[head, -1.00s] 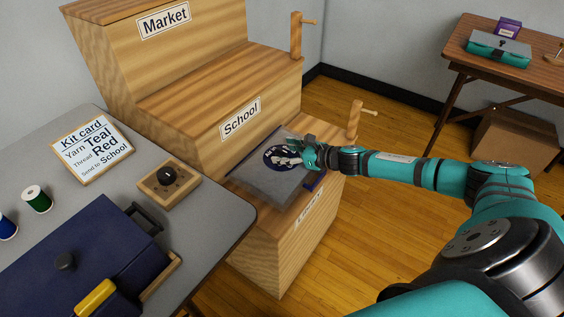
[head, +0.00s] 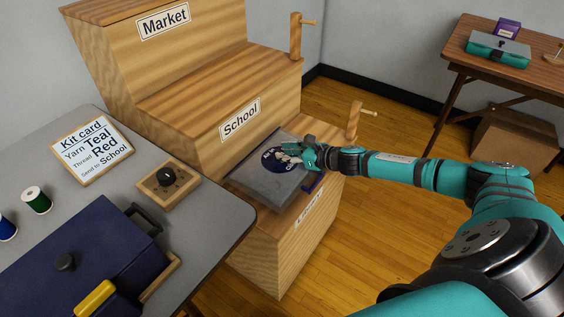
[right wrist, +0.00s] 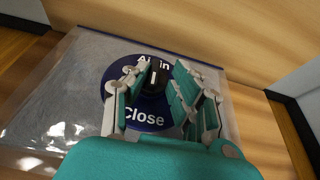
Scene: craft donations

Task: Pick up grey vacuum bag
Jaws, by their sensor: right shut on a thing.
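The grey vacuum bag (head: 265,185) lies on the lowest step of the wooden stair stand. It bears a round dark blue disc (head: 272,160) with white lettering; in the right wrist view (right wrist: 112,92) "Close" and part of "Air in" show. A black knob (right wrist: 154,78) stands on the disc. My right gripper (head: 300,153) is over the bag's disc, its fingers (right wrist: 160,95) on both sides of the knob and shut on it. In the right wrist view the bag (right wrist: 55,95) looks clear and wrinkled at the left. My left gripper is out of view.
The stand's upper steps, labelled Market and School (head: 239,120), rise behind the bag. A grey table (head: 215,215) at left holds a kit card (head: 92,150), a dial box (head: 169,186), thread spools (head: 37,200) and a navy case (head: 90,255). Open floor (head: 375,230) lies right.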

